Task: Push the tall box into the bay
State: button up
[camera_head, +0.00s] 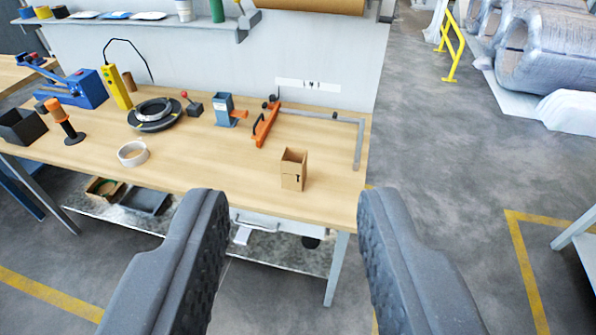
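A small brown cardboard box (292,180), taller than wide, stands upright near the front edge of the workbench. Its top looks open and its front has a dark mark. Behind and right of it, a grey L-shaped rail (358,146) runs along the back and right side of the bench top. An orange bar clamp (266,124) lies at the rail's left end; the rail and clamp frame a clear patch of wood, open to the front. The box stands in front of this patch, apart from both. My gripper (290,205) is open and empty, its fingers apart, nearer the camera than the box.
The wooden workbench (215,165) also holds a tape roll (132,154), a black coil (155,114), a blue-grey holder (223,110), an orange-handled tool (65,121) and a yellow control box (116,88). A lower shelf carries trays. Grey floor lies open to the right.

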aim_at(293, 161)
jog(key=z, duration=0.05)
jog(key=i, duration=1)
jog(key=u, duration=0.05)
